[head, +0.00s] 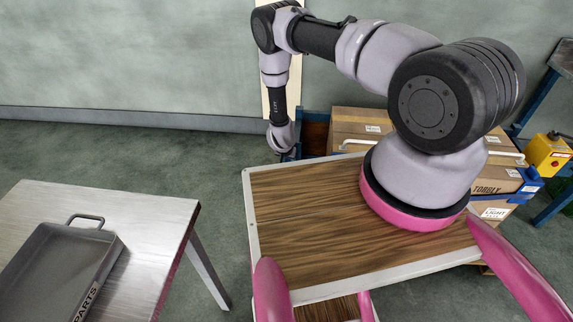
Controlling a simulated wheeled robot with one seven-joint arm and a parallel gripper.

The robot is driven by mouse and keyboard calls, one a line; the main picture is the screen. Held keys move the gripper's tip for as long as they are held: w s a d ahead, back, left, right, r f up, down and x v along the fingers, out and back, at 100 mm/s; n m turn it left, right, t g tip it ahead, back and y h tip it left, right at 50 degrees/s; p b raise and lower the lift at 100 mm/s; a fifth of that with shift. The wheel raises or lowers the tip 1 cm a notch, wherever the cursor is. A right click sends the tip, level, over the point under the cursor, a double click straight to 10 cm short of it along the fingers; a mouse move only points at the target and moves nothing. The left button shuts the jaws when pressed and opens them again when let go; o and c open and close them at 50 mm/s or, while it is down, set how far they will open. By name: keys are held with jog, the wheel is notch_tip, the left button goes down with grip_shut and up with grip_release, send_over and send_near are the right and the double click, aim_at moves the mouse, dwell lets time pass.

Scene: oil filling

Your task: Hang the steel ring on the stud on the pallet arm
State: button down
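My arm reaches out from my wood-topped base to the far side, and its wrist hangs down there. My gripper (287,156) is at the lower end of the wrist, just past the far edge of my wooden top. It is small, dark and partly hidden, so I cannot tell whether it is open or holds anything. I cannot make out the steel ring. The stud and the pallet arm cannot be told apart with certainty; a blue frame (314,114) stands just right of the gripper, beside cardboard boxes.
A steel table (150,215) at the left holds a grey tray (85,248) marked PARTS. Cardboard boxes (358,124) are stacked behind my arm. A yellow box with a red button (548,153) is at the right. Floor between table and wall is clear.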

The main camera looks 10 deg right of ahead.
jog(key=shift+w+d+f, duration=0.7)
jog(key=shift+w+d, duration=0.05)
dwell(0.5)
jog(key=shift+c, duration=1.8)
grip_release()
